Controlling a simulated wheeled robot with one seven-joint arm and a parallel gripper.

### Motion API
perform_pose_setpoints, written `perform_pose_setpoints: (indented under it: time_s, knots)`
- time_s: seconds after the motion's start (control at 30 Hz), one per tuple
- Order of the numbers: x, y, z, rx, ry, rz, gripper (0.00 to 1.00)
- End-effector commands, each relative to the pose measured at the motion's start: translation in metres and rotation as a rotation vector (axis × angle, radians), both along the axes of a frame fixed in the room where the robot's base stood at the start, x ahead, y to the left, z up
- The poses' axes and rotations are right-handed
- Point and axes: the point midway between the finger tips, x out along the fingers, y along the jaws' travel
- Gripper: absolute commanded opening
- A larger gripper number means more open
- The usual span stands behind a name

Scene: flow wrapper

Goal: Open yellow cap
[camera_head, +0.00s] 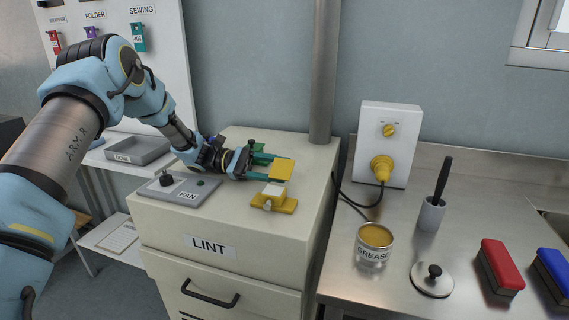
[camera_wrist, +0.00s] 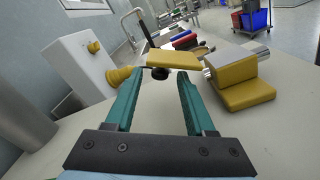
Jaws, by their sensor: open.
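A flat square yellow cap (camera_head: 281,169) shows at the top of the lint cabinet. The wrist view shows the cap (camera_wrist: 174,60) just beyond my fingertips, with a dark round part under its near edge. A yellow block (camera_head: 287,206) with a pale metal piece sits beside it, nearer the cabinet's front; the block is at right in the wrist view (camera_wrist: 248,96). I cannot tell how cap and block are joined. My gripper (camera_head: 267,165) is open, its teal fingers (camera_wrist: 158,78) apart and pointing at the cap. Nothing is held; contact with the cap is unclear.
A fan control box (camera_head: 180,190) lies on the cabinet (camera_head: 235,222) below my wrist. A vertical pipe (camera_head: 323,75) rises behind. A white box with yellow plug (camera_head: 381,168), grease tin (camera_head: 373,247), lid (camera_head: 432,281) and brushes occupy the steel counter at right.

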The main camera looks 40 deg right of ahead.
Motion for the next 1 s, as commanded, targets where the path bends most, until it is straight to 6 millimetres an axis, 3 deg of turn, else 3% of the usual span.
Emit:
perform_pose_setpoints:
  time_s: [0.2, 0.5, 1.0]
  knots:
    - [-0.016, -0.010, 0.001, 0.000, 0.000, 0.000, 0.55]
    - [-0.018, -0.012, 0.000, -0.001, 0.000, 0.001, 0.55]
    - [-0.017, -0.012, 0.001, -0.001, -0.001, 0.000, 0.00]
